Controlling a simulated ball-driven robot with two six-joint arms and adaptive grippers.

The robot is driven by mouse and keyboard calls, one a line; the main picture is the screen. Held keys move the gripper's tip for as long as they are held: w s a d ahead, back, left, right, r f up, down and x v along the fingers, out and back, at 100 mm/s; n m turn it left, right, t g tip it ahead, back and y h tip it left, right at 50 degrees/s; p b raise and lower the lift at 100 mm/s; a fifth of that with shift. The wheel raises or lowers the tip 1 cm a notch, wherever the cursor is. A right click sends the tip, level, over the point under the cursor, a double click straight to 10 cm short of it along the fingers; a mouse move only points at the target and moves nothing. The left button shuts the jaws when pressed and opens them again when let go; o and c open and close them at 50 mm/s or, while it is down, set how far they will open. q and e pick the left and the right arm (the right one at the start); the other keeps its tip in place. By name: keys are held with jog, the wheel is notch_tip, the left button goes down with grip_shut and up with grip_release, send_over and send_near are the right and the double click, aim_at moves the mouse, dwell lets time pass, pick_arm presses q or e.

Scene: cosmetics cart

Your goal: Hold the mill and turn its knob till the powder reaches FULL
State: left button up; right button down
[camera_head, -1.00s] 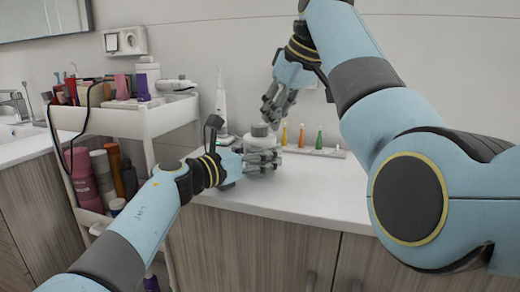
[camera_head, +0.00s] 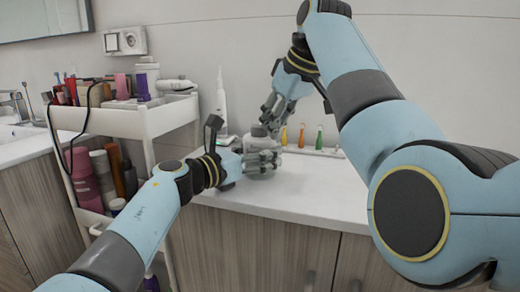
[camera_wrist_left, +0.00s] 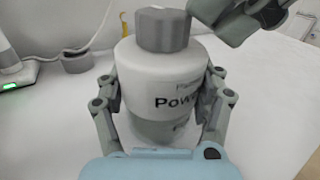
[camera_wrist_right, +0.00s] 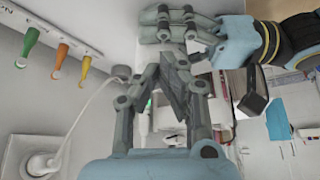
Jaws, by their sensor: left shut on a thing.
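The mill shows in the left wrist view as a white body (camera_wrist_left: 150,85) with a grey knob (camera_wrist_left: 162,30) on top and a grey-green lower part. A label reading "Pow…" is partly hidden by a finger; a smaller marking below it is not readable, and I cannot tell the powder level. My left gripper (camera_head: 264,160) is shut around the mill's body, a finger on each side, and the mill stands upright on the counter. My right gripper (camera_head: 271,117) hangs just above and beside the knob, apart from it as far as I see. Its fingertips (camera_wrist_right: 178,68) look close together.
A white electric toothbrush (camera_head: 221,98) stands behind the mill. A crowded white cart (camera_head: 150,120) is at the left. The counter (camera_head: 310,187) in front is clear.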

jog(key=shift+s+a, duration=0.1)
jog(key=shift+a, duration=0.05)
jog(key=shift+s, duration=0.1)
dwell(0.4)
jog(key=shift+s+d, duration=0.2)
jog(key=shift+d, duration=0.05)
notch_tip(320, 180, up, 6)
dwell(0.4)
jog(key=shift+w+f, duration=0.2)
jog(key=shift+f, duration=1.35)
jog(key=shift+w+f, duration=0.2)
jog(key=shift+f, duration=1.3)
